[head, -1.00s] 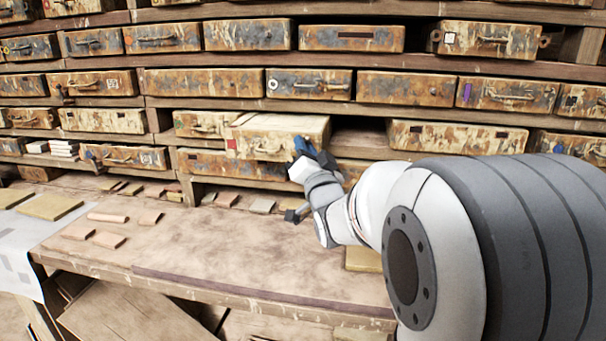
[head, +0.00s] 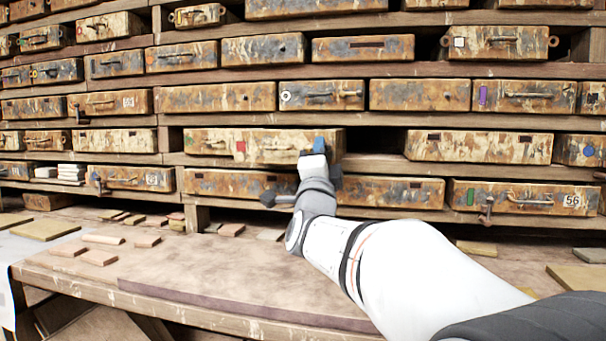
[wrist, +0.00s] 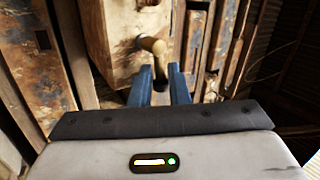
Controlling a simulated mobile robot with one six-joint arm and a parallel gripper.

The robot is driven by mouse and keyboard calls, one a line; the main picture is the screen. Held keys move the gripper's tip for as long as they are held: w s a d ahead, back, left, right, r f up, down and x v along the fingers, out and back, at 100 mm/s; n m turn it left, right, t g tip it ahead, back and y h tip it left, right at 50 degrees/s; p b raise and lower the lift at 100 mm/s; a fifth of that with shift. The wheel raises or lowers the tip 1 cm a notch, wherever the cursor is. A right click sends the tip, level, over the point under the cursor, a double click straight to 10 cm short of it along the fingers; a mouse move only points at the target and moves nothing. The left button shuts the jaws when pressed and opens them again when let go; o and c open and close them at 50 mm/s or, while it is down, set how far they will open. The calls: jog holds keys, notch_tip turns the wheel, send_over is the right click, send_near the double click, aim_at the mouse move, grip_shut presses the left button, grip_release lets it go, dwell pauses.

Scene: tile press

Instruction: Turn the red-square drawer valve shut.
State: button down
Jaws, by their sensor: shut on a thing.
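The drawer with the red square (head: 241,146) is in the middle of the wall of drawers, and its rusty, flaking front (head: 262,152) faces me. My gripper (head: 318,147) is at the right part of this front, its blue fingers partly hidden by my wrist. In the wrist view my blue fingers (wrist: 161,76) are shut on a brass-coloured bent handle (wrist: 153,45), which stands out from a worn, pale face (wrist: 112,50). Most of the handle is hidden in the head view, so I cannot tell its angle there.
A dark empty slot (head: 375,143) is right of the drawer. Below, a wooden bench (head: 190,270) holds loose tiles (head: 100,257) at the left. Other drawers surround it, including a green-marked one (head: 525,197) at the lower right.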

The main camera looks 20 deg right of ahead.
jog(key=shift+f+m+g+h+b, duration=0.2)
jog(key=shift+m+h+b, duration=0.3)
jog(key=shift+m, duration=0.1)
jog(key=shift+f+m+g+h+b, duration=0.15)
jog(key=shift+m+g+h+b, duration=0.05)
jog(key=shift+m+h+b, duration=0.35)
jog(key=shift+r+m, duration=0.1)
jog(key=shift+m, duration=0.45)
jog(key=c, duration=1.5)
grip_release()
jog(key=shift+c, duration=0.2)
jog(key=v, duration=0.7)
jog(key=shift+s+a+f, duration=0.25)
jog(key=shift+r, duration=0.1)
